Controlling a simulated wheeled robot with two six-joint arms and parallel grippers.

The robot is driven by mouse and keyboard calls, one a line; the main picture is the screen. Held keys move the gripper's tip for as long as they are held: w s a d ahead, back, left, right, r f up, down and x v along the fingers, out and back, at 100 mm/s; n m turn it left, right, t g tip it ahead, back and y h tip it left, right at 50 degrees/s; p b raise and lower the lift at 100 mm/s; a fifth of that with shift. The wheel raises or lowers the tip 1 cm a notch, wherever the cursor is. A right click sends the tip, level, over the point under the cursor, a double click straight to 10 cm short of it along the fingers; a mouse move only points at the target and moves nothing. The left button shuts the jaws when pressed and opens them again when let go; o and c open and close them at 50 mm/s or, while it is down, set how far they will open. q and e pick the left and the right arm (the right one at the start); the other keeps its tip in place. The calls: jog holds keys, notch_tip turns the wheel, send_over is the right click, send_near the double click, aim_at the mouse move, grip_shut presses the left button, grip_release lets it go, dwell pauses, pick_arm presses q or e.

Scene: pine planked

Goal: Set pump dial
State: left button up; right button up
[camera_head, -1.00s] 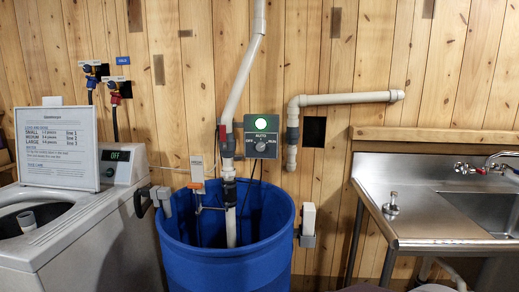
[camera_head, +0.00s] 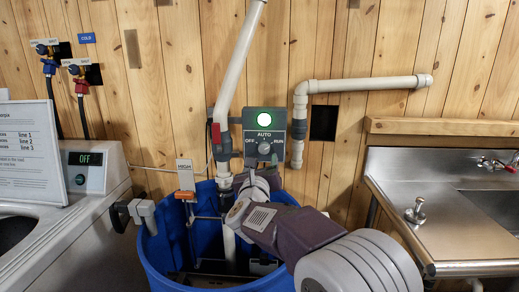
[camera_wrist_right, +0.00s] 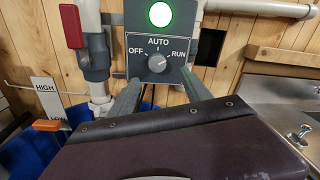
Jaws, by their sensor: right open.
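The pump control panel (camera_head: 264,131) is a dark grey box on the wall, with a lit green lamp (camera_head: 264,116) above OFF, AUTO and RUN labels. Its round grey dial (camera_head: 264,149) also shows in the right wrist view (camera_wrist_right: 157,63); I cannot surely read where its pointer sits. My right gripper (camera_wrist_right: 160,88) is open, with one finger to the lower left of the dial and one to the lower right. The dial shows between and just beyond the fingertips; contact cannot be made out. My left gripper is not in view.
A blue barrel (camera_head: 160,250) stands below the panel, under my right arm. White pipes (camera_head: 240,60) run beside the panel, with a red-handled valve (camera_head: 216,133) to its left. A washer (camera_head: 92,170) stands at left, a steel sink (camera_head: 440,220) at right.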

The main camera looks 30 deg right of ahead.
aim_at(264, 150)
jog(key=p+x, duration=0.1)
jog(key=x, duration=0.7)
jog(key=shift+w+a+f, duration=0.2)
jog(key=shift+w+d, duration=0.2)
jog(key=shift+w, duration=0.15)
jog(key=shift+w, duration=0.1)
grip_shut()
